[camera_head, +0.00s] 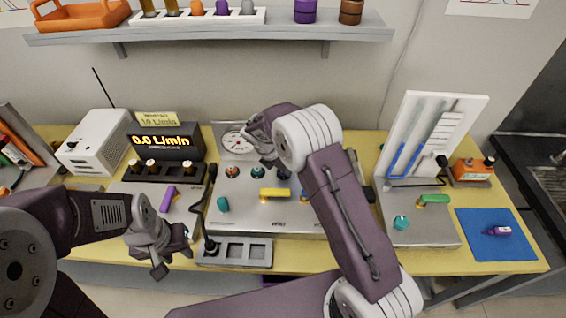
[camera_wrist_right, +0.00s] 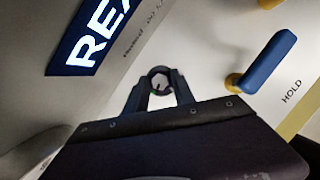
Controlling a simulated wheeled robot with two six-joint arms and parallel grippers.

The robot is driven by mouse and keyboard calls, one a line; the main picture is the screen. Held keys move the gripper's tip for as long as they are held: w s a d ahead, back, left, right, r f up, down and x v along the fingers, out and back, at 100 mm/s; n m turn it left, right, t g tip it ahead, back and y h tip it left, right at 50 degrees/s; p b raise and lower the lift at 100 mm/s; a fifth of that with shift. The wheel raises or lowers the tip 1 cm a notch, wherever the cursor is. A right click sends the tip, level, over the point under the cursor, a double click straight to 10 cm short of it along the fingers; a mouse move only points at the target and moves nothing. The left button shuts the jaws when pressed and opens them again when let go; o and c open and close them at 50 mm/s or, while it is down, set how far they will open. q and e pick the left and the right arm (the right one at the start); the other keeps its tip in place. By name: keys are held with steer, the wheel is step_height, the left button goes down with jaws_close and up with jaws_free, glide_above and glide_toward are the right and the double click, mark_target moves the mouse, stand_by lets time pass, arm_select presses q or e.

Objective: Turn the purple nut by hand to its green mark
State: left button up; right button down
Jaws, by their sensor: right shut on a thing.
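The nut (camera_wrist_right: 161,80) shows in the right wrist view as a dark ring with a pale centre, on a light panel. The fingers of my right gripper (camera_wrist_right: 160,88) are on both sides of it and shut on it. A small greenish spot shows at the ring's lower edge; I cannot tell whether it is the green mark.
A blue lever (camera_wrist_right: 268,60) stands beside the nut, near the word HOLD. The middle panel (camera_head: 255,218) also bears a yellow lever (camera_head: 275,194) and a round dial (camera_head: 237,141). A grey tray (camera_head: 233,254) lies in front.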

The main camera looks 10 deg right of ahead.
steer(key=shift+w+r+m+g+h+p, duration=0.15)
steer(key=shift+m+g+p, duration=0.15)
steer(key=shift+m+p, duration=0.4)
steer(key=shift+m+g+h+p, duration=0.15)
steer(key=shift+m+g+p, duration=0.25)
steer(key=shift+m, duration=0.5)
steer(key=c, duration=1.1)
jaws_free()
steer(key=shift+o, duration=0.2)
steer(key=v, duration=0.9)
